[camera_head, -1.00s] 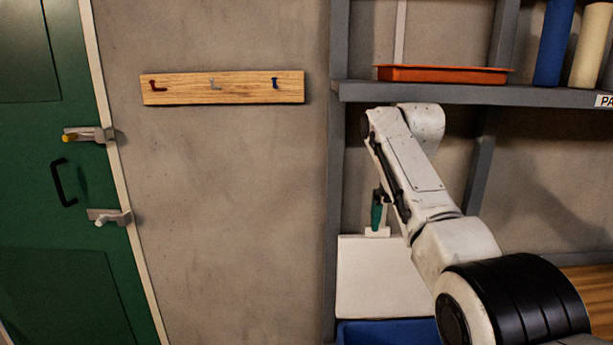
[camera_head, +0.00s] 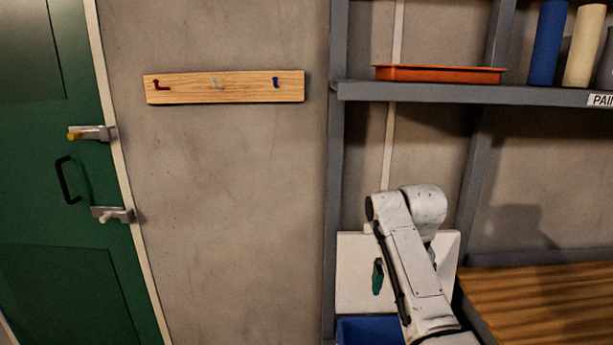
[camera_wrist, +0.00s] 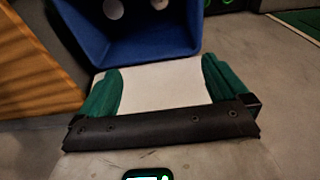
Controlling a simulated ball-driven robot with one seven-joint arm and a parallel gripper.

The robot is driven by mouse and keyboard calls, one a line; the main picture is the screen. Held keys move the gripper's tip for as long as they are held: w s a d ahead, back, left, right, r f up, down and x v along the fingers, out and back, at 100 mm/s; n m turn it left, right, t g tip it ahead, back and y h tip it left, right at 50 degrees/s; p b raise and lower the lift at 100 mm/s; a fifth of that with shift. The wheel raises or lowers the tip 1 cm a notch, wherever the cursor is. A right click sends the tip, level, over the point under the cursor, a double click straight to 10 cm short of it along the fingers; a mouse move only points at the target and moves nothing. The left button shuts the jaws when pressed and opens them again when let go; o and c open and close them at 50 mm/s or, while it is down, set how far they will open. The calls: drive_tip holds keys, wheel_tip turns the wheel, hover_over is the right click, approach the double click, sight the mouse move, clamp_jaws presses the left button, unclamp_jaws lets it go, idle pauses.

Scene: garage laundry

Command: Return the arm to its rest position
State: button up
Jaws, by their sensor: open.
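My gripper (camera_wrist: 161,68) shows in the wrist view with its two green fingers spread wide. It is open, and no object is held between the fingers. In the head view, one green finger (camera_head: 378,277) hangs beside my white arm (camera_head: 412,262), low in front of the shelf unit. The arm is folded and partly covers a white panel (camera_head: 352,270). The lower arm is cut off by the picture's bottom edge.
A blue bin (camera_head: 362,332) lies below the arm; the wrist view shows pale round things in it. A grey shelf (camera_head: 430,93) above holds an orange tray (camera_head: 440,73). A wooden bench top (camera_head: 545,295) is at right. A hook board (camera_head: 225,87) and green door (camera_head: 40,200) are left.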

drive_tip(key=s+d+f, duration=0.3)
drive_tip(key=s+f, duration=1.7)
drive_tip(key=s+d+f, duration=0.1)
drive_tip(key=s+d, duration=0.1)
drive_tip(key=s, duration=1.2)
drive_tip(key=s+d, duration=0.1)
drive_tip(key=s, duration=1.3)
drive_tip(key=shift+s+d+f+m+g, duration=0.25)
drive_tip(key=shift+d+f+m+g, duration=0.05)
drive_tip(key=shift+d+f, duration=0.1)
